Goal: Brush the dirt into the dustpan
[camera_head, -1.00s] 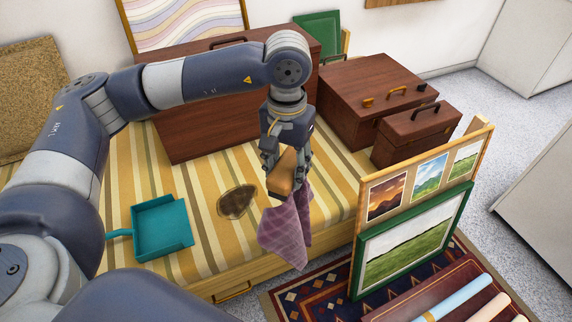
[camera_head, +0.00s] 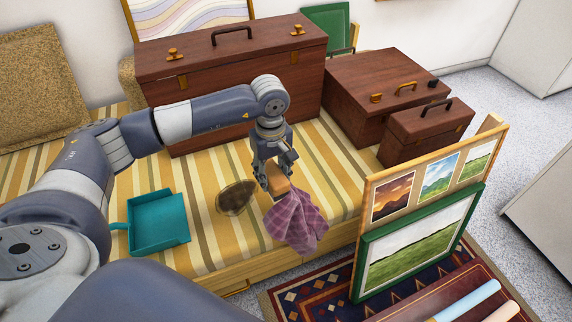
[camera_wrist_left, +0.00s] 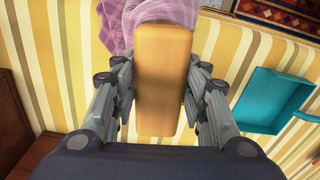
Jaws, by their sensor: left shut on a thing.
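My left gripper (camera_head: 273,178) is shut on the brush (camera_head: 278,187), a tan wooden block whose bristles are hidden. In the left wrist view the brush (camera_wrist_left: 162,75) sits between both fingers. It is over the striped bed cover, just right of the dirt (camera_head: 236,197), a dark brown patch. I cannot tell whether the brush touches the cover. The teal dustpan (camera_head: 158,222) lies left of the dirt, its handle to the left; it also shows in the left wrist view (camera_wrist_left: 268,100). My right gripper is not in view.
A purple checked cloth (camera_head: 297,222) drapes by the bed's front edge, right beside the brush. Wooden cases (camera_head: 228,66) stand behind and to the right. Framed prints (camera_head: 418,240) stand at the front right. The cover between dustpan and dirt is clear.

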